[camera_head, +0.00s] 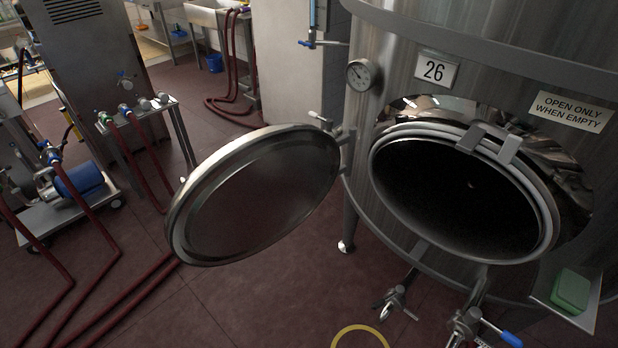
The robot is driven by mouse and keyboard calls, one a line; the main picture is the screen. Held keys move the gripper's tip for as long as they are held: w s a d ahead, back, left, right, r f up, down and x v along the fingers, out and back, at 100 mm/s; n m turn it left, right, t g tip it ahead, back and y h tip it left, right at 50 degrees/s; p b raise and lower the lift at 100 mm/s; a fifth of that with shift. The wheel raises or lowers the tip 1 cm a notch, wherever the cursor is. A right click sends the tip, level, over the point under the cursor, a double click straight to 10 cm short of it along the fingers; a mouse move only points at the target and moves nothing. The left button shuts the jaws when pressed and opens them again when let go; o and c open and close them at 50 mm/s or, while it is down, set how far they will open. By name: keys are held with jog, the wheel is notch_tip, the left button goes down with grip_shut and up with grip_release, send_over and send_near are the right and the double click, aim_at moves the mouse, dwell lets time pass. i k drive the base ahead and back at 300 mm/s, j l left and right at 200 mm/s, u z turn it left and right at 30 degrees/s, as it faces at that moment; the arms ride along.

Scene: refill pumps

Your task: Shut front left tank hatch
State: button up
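The tank (400,60) stands at the right, a steel vessel with a number 26 plate (435,70). Its oval opening (455,195) is uncovered and dark inside. The round steel hatch door (260,195) is swung wide open to the left, joined to the tank by a hinge (340,132) at the opening's left side. A bracket (490,142) sits at the top of the opening's rim. My gripper is not in view.
A sign reading "open only when empty" (569,111) and a gauge (360,75) are on the tank. Valves (468,325) and a shelf with a green block (569,291) are below. Red hoses (110,225) and a blue pump (80,180) occupy the left floor.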

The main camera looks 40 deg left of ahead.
aim_at(252, 192)
jog(key=j, duration=1.65)
jog(key=k+j, duration=0.15)
jog(key=j, duration=1.55)
